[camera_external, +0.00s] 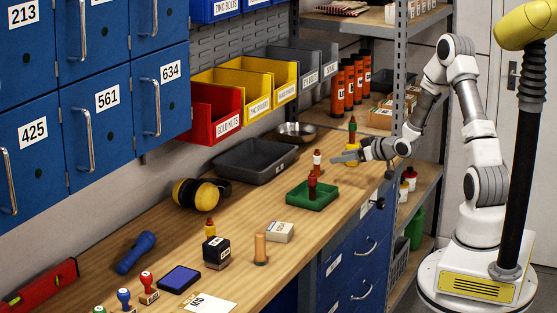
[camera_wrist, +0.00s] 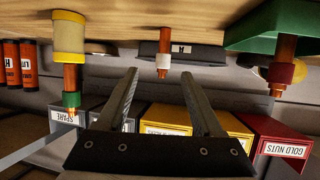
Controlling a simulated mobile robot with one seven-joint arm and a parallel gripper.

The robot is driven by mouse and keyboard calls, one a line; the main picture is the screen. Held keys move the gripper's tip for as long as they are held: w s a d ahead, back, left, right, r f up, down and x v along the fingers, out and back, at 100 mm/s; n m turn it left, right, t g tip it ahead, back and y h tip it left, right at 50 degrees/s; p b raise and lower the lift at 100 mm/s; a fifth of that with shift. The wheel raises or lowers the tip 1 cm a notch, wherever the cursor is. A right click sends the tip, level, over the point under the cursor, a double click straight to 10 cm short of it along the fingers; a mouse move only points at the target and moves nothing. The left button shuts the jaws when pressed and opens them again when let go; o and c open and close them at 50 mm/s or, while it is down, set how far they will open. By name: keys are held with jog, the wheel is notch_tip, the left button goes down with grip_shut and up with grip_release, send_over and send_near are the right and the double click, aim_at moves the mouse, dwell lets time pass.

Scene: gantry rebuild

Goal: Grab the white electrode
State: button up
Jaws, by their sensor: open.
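The white electrode is a copper-coloured rod with a white band, standing upright on the wooden bench (camera_external: 317,160). In the upside-down wrist view the white electrode (camera_wrist: 163,62) shows between and beyond my fingertips. My gripper (camera_external: 338,157) is open and empty, low over the bench and to the right of the electrode in the external view; its two fingers also show in the wrist view (camera_wrist: 160,73). I see no contact with the electrode.
A green-banded electrode in a yellow holder (camera_external: 352,148) stands close to my gripper. A red-banded electrode (camera_external: 312,188) stands in a green tray (camera_external: 322,204) nearer the camera. A grey tray (camera_external: 248,175) lies to the left, and a metal bowl (camera_external: 297,131) lies behind.

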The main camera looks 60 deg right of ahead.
aim_at(317, 163)
jog(key=x, duration=0.7)
jog(key=shift+w+f, duration=0.15)
jog(key=shift+w, duration=0.2)
jog(key=shift+a+p+x, duration=0.15)
jog(key=shift+p+x, duration=0.1)
jog(key=shift+x, duration=1.1)
jog(key=shift+a+p+x, duration=0.1)
jog(key=shift+p+x, duration=0.15)
jog(key=shift+x, duration=1.05)
jog(key=shift+w, duration=0.1)
grip_shut()
jog(key=shift+r, duration=0.25)
